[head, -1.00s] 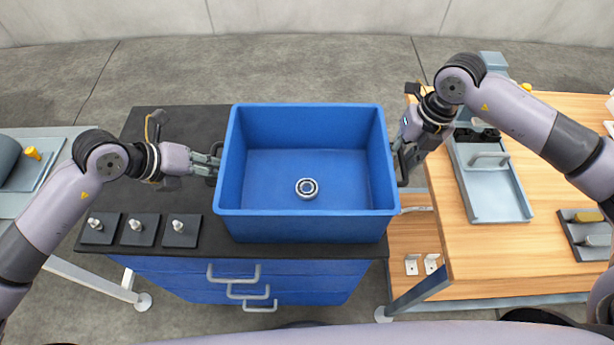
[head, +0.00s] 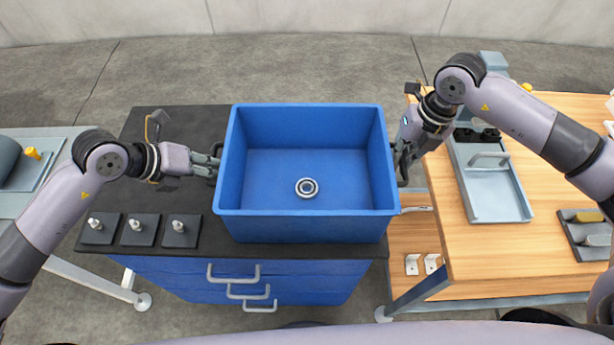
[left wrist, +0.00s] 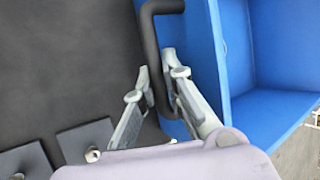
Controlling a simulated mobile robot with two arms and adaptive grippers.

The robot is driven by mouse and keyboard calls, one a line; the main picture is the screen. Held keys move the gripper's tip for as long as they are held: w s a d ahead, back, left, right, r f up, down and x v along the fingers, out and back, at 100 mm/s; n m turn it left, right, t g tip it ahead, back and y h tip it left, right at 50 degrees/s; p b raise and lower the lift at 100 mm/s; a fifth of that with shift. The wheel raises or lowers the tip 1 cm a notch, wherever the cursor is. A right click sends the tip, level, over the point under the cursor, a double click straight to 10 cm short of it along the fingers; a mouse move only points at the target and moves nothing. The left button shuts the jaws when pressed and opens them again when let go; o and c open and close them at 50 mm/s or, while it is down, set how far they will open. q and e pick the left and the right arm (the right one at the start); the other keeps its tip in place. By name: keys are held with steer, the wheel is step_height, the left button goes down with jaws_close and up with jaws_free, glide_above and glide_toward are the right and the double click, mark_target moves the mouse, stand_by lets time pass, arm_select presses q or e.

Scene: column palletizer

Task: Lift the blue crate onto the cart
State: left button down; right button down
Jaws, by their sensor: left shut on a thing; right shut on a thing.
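The blue crate (head: 305,222) is at the centre of the head view, over the dark top of a blue drawer cabinet, with a bearing ring (head: 307,188) on its floor. Whether it rests on the top or hangs just above it, I cannot tell. My left gripper (head: 216,164) is at the crate's left side, shut on the black side handle (left wrist: 157,50), which passes between its fingers in the left wrist view. My right gripper (head: 398,160) is at the crate's right side, shut on that side's dark handle, largely hidden by the fingers. No cart is clearly identifiable.
The dark cabinet top (head: 155,190) carries several small black plates with pegs (head: 138,228) at its front left. A wooden table (head: 480,250) with a grey-blue tray (head: 495,195) stands close on the right. A grey table (head: 30,210) is at the left. Open floor lies behind.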

arm_select(q)
steer(key=shift+r, duration=0.15)
arm_select(e)
steer(key=shift+w+r, duration=0.1)
steer(key=shift+r, duration=0.05)
